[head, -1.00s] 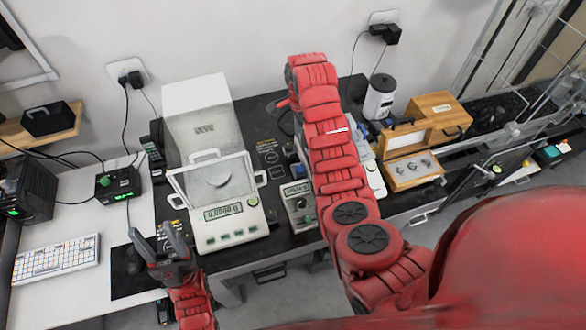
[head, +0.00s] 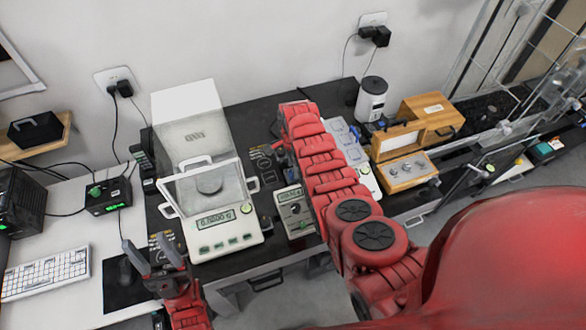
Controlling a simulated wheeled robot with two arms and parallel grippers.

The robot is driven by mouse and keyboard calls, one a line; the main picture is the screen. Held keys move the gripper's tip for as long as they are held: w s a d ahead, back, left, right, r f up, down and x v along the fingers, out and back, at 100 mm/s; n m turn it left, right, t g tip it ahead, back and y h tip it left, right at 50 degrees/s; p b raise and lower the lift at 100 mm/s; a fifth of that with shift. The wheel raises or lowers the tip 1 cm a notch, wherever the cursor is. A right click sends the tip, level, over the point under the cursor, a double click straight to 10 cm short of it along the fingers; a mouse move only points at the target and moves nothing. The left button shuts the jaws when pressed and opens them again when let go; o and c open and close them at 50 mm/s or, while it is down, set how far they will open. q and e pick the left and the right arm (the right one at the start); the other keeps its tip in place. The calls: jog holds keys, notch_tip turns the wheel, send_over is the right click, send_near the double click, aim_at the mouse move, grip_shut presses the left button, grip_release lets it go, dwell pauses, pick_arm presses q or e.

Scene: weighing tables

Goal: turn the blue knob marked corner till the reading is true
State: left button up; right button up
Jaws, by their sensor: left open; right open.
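A white balance (head: 222,240) with a clear draft shield stands at the left of the black table; its digits (head: 216,218) are too small to read surely. A grey round pan or weight (head: 208,184) shows behind the glass. Right of it is a small control box (head: 294,226) with a lit display and a dark knob (head: 295,208). I cannot make out a blue knob or the word corner; my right arm covers part of this area. My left gripper (head: 147,241) is open and empty at the table's front left.
Pale blue items (head: 350,150) lie just right of my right arm. A wooden weight box (head: 408,170) and a white canister (head: 371,99) stand further right. At left are a keyboard (head: 45,273) and a black box with a green knob (head: 107,195).

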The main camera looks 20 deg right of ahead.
jog(key=shift+f+b, duration=0.6)
jog(key=shift+f, duration=0.8)
grip_shut()
